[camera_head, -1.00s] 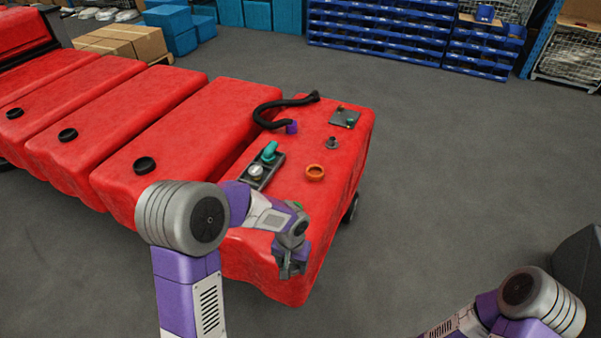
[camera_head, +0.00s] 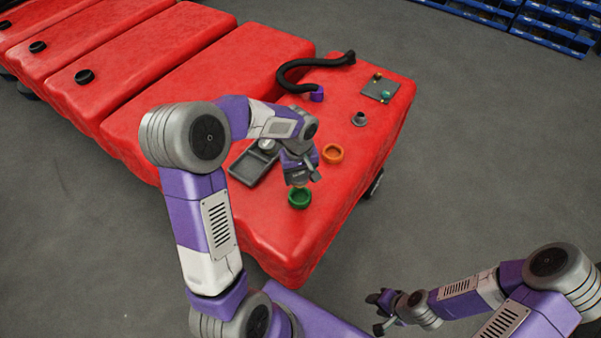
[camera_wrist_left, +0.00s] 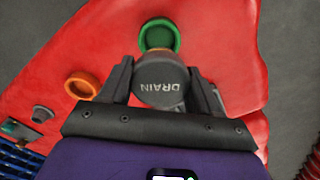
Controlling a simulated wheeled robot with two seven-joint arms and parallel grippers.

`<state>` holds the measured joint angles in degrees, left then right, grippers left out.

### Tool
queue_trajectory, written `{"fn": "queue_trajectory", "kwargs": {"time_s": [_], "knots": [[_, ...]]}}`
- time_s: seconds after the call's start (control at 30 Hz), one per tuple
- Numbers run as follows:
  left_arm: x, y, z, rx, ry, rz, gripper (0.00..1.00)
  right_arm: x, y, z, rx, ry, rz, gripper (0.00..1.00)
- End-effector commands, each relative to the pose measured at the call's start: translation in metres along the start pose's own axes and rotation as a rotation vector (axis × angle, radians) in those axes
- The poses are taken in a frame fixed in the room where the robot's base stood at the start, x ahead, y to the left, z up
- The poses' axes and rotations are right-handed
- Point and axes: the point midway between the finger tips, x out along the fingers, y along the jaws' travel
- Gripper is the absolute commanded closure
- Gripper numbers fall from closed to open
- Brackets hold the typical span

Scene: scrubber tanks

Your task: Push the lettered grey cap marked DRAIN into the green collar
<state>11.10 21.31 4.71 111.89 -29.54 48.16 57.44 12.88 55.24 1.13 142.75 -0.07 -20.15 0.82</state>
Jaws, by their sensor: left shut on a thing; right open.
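The green collar (camera_head: 299,199) sits on the red tank top, near its front end. It also shows in the left wrist view (camera_wrist_left: 144,36), open side up, with its near edge partly hidden. My left gripper (camera_head: 298,178) is just behind the collar and above the tank. In the left wrist view, my left gripper (camera_wrist_left: 160,88) is shut on the round grey cap (camera_wrist_left: 162,76), whose DRAIN lettering appears upside down. The cap overlaps the collar's near side in that view; I cannot tell its height above it. My right gripper (camera_head: 377,312) is open and empty, low at the right, away from the tank.
An orange collar (camera_head: 333,153) stands close to the left gripper. A grey tray (camera_head: 243,170) lies left of it, partly hidden by my arm. Behind are a small grey fitting (camera_head: 360,118), a purple collar (camera_head: 317,95) by a black hose (camera_head: 283,78), and a dark plate (camera_head: 372,92).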

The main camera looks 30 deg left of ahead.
Motion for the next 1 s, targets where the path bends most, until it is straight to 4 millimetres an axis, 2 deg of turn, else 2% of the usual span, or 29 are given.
{"fn": "queue_trajectory", "kwargs": {"time_s": [0.27,0.7,1.0], "knots": [[0.015,0.0,0.0,-0.004,-0.001,-0.001,0.67,0.011,0.004,-0.001,0.0,0.001,0.0,0.57],[0.056,0.0,0.0,-0.002,-0.001,0.0,0.67,0.04,0.015,-0.002,0.0,0.001,0.0,0.57],[0.06,0.0,0.0,-0.002,0.0,0.0,0.67,0.043,0.016,-0.002,0.0,0.001,0.0,0.57]]}}
